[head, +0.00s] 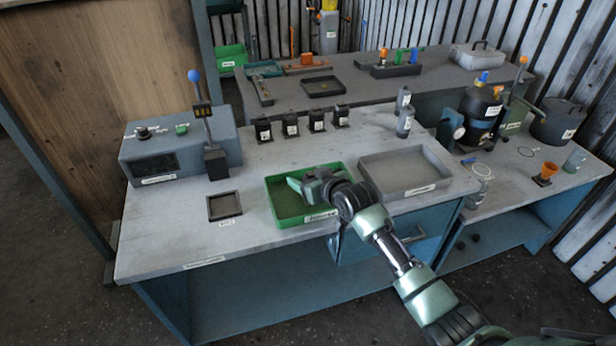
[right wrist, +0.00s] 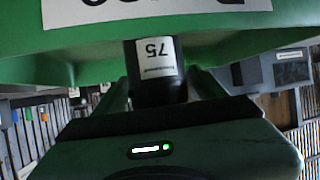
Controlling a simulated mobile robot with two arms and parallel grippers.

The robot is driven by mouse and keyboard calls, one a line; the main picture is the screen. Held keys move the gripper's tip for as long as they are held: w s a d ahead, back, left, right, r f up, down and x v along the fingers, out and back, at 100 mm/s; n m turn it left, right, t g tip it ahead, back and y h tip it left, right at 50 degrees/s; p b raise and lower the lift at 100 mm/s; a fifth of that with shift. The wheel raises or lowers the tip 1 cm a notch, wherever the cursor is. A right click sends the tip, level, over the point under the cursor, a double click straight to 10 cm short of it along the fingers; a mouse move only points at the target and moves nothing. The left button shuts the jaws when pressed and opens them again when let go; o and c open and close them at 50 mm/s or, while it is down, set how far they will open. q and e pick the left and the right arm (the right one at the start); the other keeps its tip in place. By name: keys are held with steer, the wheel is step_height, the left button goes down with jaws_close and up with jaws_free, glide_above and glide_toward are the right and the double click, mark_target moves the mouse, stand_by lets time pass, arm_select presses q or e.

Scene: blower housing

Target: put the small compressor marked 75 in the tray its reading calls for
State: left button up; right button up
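The small compressor marked 75 (right wrist: 157,88) is a dark cylinder with a white label, seen upside down in the right wrist view. It sits between the two fingers of my right gripper (right wrist: 160,95), which appear shut on it. The green tray's wall (right wrist: 85,42) hides its far end; I cannot tell whether it touches the tray floor. In the head view my right gripper (head: 306,188) is down at the green tray (head: 285,217), and the compressor is hidden there. A grey tray (head: 433,187) stands to the right, empty. My left gripper is not in view.
Several small black labelled units (head: 290,126) stand in a row behind the green tray. Two grey cylinders (head: 404,122) stand behind the grey tray. A grey console (head: 165,152) and a small black square tray (head: 224,206) are on the left. The bench's front left is clear.

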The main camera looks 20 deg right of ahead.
steer(key=shift+r, duration=0.2)
steer(key=v, duration=1.2)
steer(key=shift+b, duration=0.35)
